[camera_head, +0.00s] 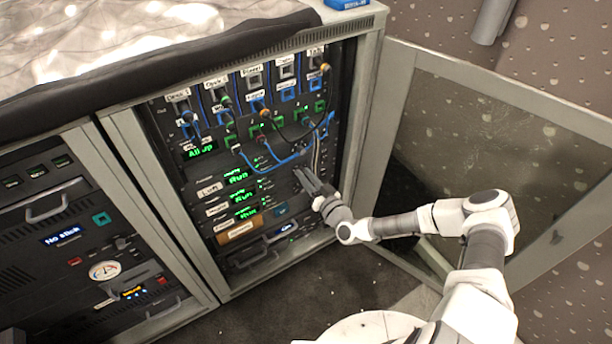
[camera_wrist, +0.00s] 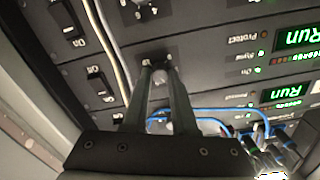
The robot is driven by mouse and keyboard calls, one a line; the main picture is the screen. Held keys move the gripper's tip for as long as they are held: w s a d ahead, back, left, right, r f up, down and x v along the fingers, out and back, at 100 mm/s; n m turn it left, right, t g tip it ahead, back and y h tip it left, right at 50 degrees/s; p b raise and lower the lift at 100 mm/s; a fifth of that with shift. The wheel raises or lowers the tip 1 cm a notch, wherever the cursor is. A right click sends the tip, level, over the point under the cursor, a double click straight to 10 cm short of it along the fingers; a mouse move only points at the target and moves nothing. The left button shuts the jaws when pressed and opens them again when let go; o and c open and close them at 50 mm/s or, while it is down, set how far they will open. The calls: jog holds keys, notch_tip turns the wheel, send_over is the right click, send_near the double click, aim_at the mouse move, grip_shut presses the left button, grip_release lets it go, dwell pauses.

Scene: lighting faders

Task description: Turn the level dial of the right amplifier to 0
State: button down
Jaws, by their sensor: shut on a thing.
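The right amplifier (camera_head: 216,210) is the middle of three stacked units with green "Run" displays in the rack. Its label is small and hard to read. My gripper (camera_head: 299,173) reaches into the right part of the rack at about this unit's row. In the wrist view, which shows the panel upside down, my gripper (camera_wrist: 160,76) is shut on a small grey round dial (camera_wrist: 161,72). The dial lines up with the display (camera_wrist: 299,37) of what appears to be the right amplifier. The fingers hide much of the dial, and its pointer and setting cannot be read.
Another numbered dial (camera_wrist: 140,8) and two On/Off switches (camera_wrist: 101,86) are close by. Blue cables (camera_head: 270,160) hang just above the amplifiers. The open rack door (camera_head: 500,105) stands right of my arm. A second rack (camera_head: 60,240) is at left.

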jog(key=shift+n, duration=0.4)
jog(key=shift+f+n+b, duration=0.1)
jog(key=shift+n+b, duration=0.5)
jog(key=shift+n, duration=9.8)
jog(key=shift+s, duration=0.1)
jog(key=c, duration=0.7)
grip_release()
jog(key=shift+a, duration=0.1)
